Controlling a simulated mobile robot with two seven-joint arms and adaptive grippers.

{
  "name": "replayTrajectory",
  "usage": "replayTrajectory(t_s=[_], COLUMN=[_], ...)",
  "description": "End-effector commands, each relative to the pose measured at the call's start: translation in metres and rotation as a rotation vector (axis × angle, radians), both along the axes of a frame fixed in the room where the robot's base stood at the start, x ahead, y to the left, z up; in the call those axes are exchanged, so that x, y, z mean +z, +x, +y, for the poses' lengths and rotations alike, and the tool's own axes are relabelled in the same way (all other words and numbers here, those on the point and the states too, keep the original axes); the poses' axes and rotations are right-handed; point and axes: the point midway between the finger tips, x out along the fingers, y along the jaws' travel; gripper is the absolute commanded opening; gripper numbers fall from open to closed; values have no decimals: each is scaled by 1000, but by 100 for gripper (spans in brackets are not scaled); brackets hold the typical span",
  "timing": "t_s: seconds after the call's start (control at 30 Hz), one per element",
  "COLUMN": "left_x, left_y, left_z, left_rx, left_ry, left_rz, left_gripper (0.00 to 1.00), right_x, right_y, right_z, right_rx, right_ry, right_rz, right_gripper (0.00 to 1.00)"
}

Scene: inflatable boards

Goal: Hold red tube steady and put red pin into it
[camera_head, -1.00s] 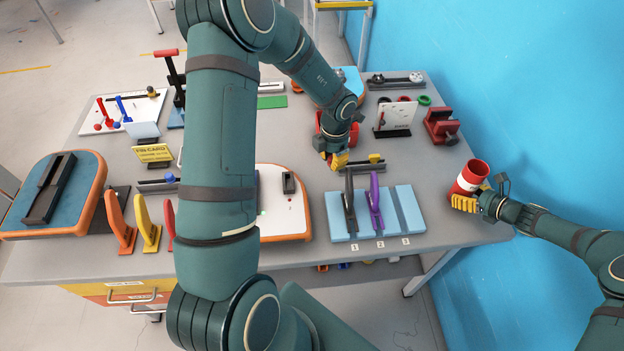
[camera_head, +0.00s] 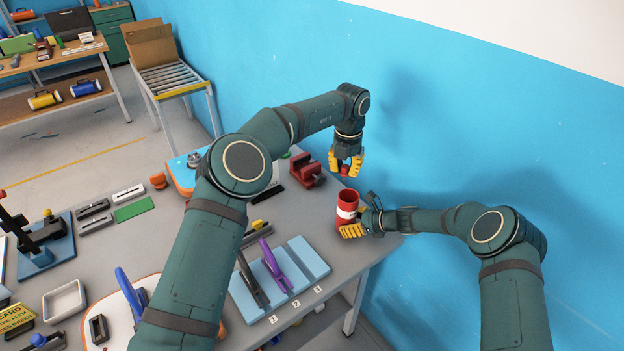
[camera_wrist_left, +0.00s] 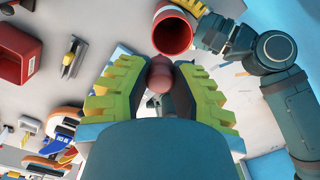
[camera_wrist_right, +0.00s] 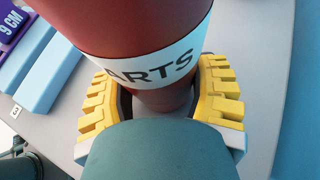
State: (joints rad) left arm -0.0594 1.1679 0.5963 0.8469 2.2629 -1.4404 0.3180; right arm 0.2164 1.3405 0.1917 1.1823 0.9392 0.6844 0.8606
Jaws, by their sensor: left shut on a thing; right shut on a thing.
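The red tube (camera_head: 347,201) with a white band stands upright near the table's right edge. Its open mouth faces up. My right gripper (camera_head: 357,228) is shut on the tube's lower part; the right wrist view shows yellow fingers on both sides of the tube (camera_wrist_right: 135,35), below its lettered band. My left gripper (camera_head: 346,167) is shut on the red pin (camera_head: 344,171), above and just behind the tube. In the left wrist view the pin (camera_wrist_left: 160,75) sits between the fingertips, and the tube's mouth (camera_wrist_left: 172,36) lies just beyond, apart from it.
A red vise-like block (camera_head: 307,170) stands left of my left gripper. A light blue slotted board (camera_head: 312,262) with black and purple pieces lies in front. The blue wall (camera_head: 440,100) is close on the right. Free grey tabletop lies left of the tube.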

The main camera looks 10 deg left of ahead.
Motion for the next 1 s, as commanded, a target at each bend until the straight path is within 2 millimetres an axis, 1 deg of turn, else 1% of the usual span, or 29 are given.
replayTrajectory(t_s=[0.03, 0.1, 0.27, 0.47, 0.8, 1.0], left_x=[3, 5, 3, -12, -43, -57], left_y=[0, -1, -1, -1, -1, -1], left_z=[-8, -14, -18, -18, -17, -17], left_rx=[14, 31, 45, 44, 43, 43], left_ry=[-1, 0, 1, 1, 1, 1], left_rz=[0, 0, 1, 1, 1, 0], left_gripper=[3, 3, 3, 3, 3, 3], right_x=[-1, -1, -1, -1, -1, -1], right_y=[0, 0, 0, 0, 0, 0], right_z=[0, 0, 0, 0, 0, 0], right_rx=[0, 0, 0, 0, 1, 1], right_ry=[-1, -1, -1, -1, -1, -1], right_rz=[0, 0, 0, 0, 1, 1], right_gripper=[43, 43, 43, 43, 43, 43])
